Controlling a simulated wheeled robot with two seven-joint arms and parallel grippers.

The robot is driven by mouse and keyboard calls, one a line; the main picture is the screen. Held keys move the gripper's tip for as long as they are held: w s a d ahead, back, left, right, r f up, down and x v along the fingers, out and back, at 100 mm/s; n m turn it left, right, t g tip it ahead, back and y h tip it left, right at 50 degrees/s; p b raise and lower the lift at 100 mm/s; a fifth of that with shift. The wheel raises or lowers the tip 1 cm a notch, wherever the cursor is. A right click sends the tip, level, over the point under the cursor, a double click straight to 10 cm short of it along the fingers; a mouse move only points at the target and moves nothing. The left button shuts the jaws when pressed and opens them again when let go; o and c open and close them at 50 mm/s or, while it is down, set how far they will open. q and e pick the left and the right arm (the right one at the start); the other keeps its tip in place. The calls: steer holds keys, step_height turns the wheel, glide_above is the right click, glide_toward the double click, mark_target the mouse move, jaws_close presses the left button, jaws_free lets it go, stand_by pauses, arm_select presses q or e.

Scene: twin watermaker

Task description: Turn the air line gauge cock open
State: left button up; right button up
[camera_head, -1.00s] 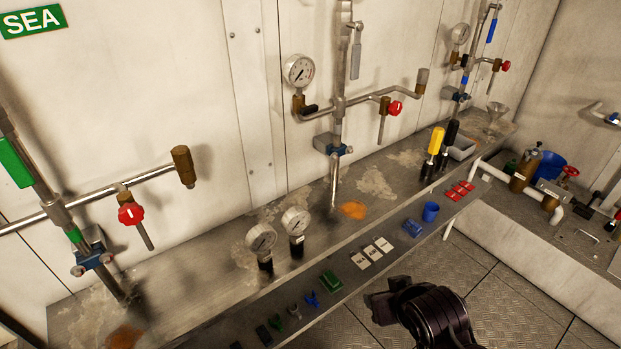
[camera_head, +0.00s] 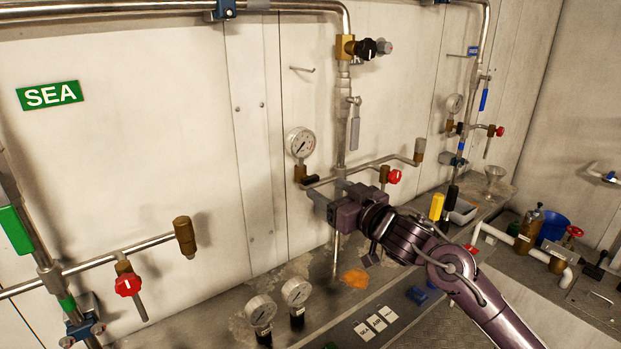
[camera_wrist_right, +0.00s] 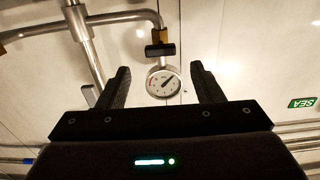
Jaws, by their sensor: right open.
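The middle pipe line carries a round white gauge (camera_head: 300,142) on a brass cock (camera_head: 299,173) with a short black handle (camera_head: 311,180). In the right wrist view the picture is upside down: the gauge (camera_wrist_right: 163,82) lies between the fingers, with the black handle (camera_wrist_right: 160,50) and brass fitting (camera_wrist_right: 159,36) above it. My right gripper (camera_head: 318,201) is open and empty, just below and right of the handle in the head view. Its fingers (camera_wrist_right: 158,78) are spread apart in the wrist view and do not appear to touch the cock. My left gripper is not in view.
A red-handled valve (camera_head: 394,176) sits right of the cock on the same branch pipe. Two loose gauges (camera_head: 296,292) stand on the bench below. A SEA sign (camera_head: 50,95) and another pipe line with a red knob (camera_head: 128,285) are at left.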

mark_target(312, 180)
steer(key=p+x, duration=0.1)
steer(key=x, duration=0.6)
steer(key=shift+w+a, duration=0.15)
steer(key=shift+a, duration=0.05)
steer(key=shift+c, duration=0.4)
steer(key=c, duration=0.9)
steer(key=shift+f+n, duration=0.1)
steer(key=shift+n, duration=0.8)
steer(key=shift+n+b, duration=0.55)
steer(key=shift+n, duration=0.65)
steer(key=o, duration=1)
